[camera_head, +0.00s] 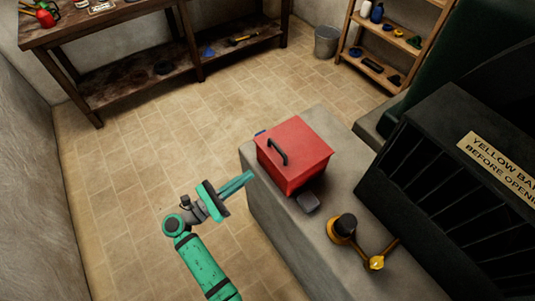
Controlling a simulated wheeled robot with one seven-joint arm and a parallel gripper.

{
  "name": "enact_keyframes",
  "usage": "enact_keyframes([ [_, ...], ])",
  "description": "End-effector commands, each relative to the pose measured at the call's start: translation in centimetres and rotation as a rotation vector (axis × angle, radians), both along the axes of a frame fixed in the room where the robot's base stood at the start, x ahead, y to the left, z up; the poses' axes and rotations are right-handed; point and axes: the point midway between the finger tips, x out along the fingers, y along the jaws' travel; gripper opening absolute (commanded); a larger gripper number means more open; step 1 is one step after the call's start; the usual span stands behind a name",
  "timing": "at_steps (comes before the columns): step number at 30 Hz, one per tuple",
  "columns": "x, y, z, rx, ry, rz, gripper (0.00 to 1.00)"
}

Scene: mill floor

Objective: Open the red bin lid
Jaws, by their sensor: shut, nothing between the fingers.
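The red bin (291,159) stands on a grey stone block. Its red lid (299,140) is down on it, with a dark bar handle (278,151) on the top near the left side. My gripper (249,176) is to the left of the bin, near the block's left edge. Its green fingers are together, point right and up toward the bin, and hold nothing. In the picture a small gap shows between the fingertips and the bin. The bin's inside is hidden.
On the grey block (298,235) lie a small grey object (308,202) and a yellow-and-black lever (345,226). A dark slatted machine (445,180) with a sign stands right. Behind are a wooden bench (110,22), a bucket (327,42) and a shelf (385,52). The tiled floor left is clear.

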Motion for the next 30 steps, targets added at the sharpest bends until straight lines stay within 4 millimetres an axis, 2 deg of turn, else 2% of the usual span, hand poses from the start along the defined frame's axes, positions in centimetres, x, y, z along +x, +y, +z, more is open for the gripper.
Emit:
enact_keyframes([
  [5,0.4,-0.4,1.0,-0.023,-0.006,-0.024,0.0],
  [21,5.0,-6.8,2.5,-0.02,-0.005,-0.023,0.0],
  [30,5.7,-7.7,2.7,-0.02,-0.004,-0.02,0.0],
])
